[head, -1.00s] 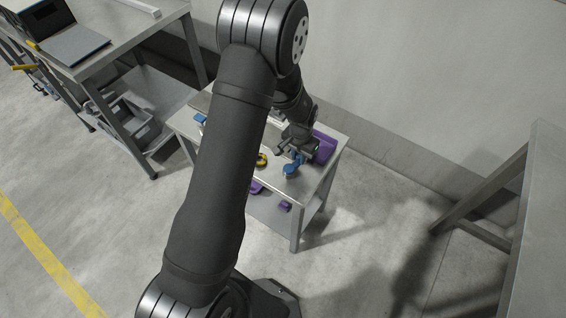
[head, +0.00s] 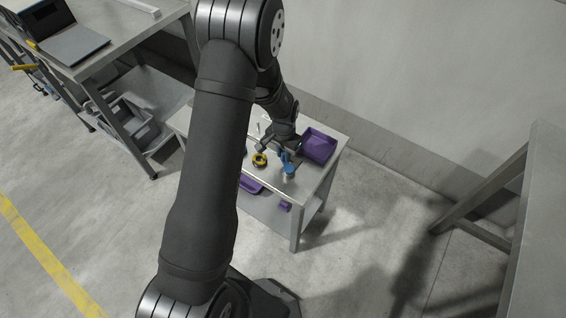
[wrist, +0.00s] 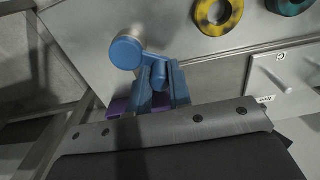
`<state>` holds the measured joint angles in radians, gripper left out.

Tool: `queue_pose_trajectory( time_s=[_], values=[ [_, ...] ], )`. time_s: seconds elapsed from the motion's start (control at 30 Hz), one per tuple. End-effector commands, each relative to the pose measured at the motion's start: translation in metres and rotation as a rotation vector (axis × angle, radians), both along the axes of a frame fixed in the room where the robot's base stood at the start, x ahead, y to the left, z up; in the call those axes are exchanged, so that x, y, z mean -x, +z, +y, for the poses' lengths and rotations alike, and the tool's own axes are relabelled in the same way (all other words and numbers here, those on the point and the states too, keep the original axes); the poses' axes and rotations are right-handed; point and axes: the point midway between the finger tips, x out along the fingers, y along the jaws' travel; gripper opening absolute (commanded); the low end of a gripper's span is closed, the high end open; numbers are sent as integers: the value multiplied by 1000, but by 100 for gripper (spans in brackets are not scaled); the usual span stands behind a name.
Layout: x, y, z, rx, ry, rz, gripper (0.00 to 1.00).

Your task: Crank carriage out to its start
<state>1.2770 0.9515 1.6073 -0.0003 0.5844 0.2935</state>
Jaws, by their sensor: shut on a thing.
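The blue crank (head: 288,171) stands near the front right of the small metal table. In the wrist view its round blue hub (wrist: 126,52) and a short blue arm run to the jaws. My gripper (head: 285,154) is shut on the crank's handle end, behind the hub in the head view. In the wrist view the blue fingers (wrist: 162,84) close around it, and the grip itself is partly hidden. I cannot make out the carriage; my arm covers the table's left part in the head view.
A purple tray (head: 319,146) sits right of my gripper. A yellow-and-black ring (head: 260,160) lies to its left; a teal-and-black ring (wrist: 290,4) and a plate marked C (wrist: 288,72) show in the wrist view.

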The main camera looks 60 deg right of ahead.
Motion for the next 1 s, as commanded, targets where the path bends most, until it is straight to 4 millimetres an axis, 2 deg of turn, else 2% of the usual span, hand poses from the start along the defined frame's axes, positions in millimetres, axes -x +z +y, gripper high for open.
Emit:
queue_pose_trajectory(
  time_s=[0.13, 0.37, 0.5, 0.87, 1.0],
  values=[
    [-1, 0, 3, 1, 0, 0, 9],
    [-6, 0, 22, -1, 0, 0, 9],
    [-6, 0, 25, 0, -1, 0, 9],
    [3, 0, 48, 0, -1, 0, 10],
    [4, 0, 49, 1, -1, 0, 10]
  ],
)
